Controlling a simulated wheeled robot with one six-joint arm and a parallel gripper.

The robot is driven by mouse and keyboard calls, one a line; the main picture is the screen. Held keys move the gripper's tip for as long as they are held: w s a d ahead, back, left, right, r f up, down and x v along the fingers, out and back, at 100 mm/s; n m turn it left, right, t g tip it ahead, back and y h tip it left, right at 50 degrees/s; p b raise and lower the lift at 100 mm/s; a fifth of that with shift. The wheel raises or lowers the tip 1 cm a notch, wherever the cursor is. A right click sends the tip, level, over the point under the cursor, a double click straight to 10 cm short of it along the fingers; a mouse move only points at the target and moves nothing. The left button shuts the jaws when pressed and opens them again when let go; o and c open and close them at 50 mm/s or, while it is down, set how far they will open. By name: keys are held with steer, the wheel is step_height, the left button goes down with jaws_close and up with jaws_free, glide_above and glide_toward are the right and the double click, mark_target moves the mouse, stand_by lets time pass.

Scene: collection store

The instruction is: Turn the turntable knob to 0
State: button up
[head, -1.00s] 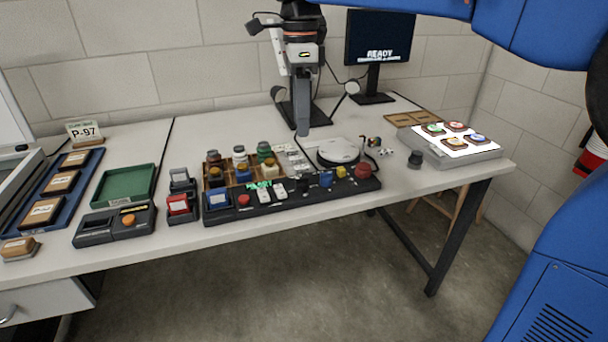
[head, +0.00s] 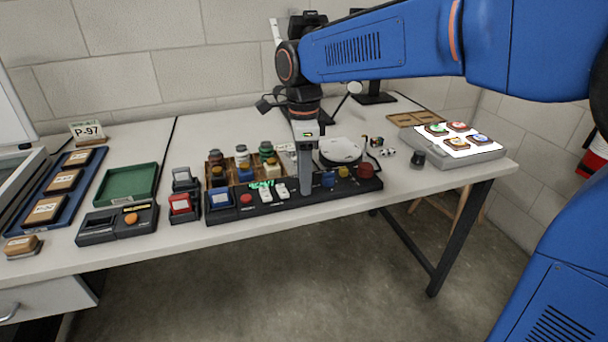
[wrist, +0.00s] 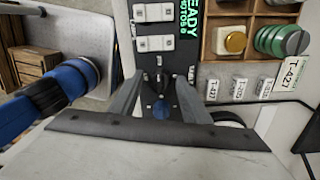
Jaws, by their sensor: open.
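The black control console (head: 222,214) lies along the front of the table. A small black knob (wrist: 160,76) shows between my fingertips in the wrist view; the arm hides it in the head view. A blue knob (head: 328,180) is beside it and also shows in the wrist view (wrist: 161,110). I cannot read which knob is labelled for the turntable. The white round turntable (head: 340,150) stands behind the console. My gripper (head: 306,190) points down over the console; it is open, with its fingers (wrist: 160,78) on either side of the black knob. Contact is unclear.
A yellow knob (head: 344,171) and red button (head: 365,171) are right of the blue knob. White switches (head: 273,193) are to the left. A wooden tray of bottles (head: 235,177) stands close behind. A lit panel (head: 470,150) is at the right.

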steer(key=shift+f, duration=0.1)
steer(key=c, duration=1)
steer(key=shift+c, duration=0.2)
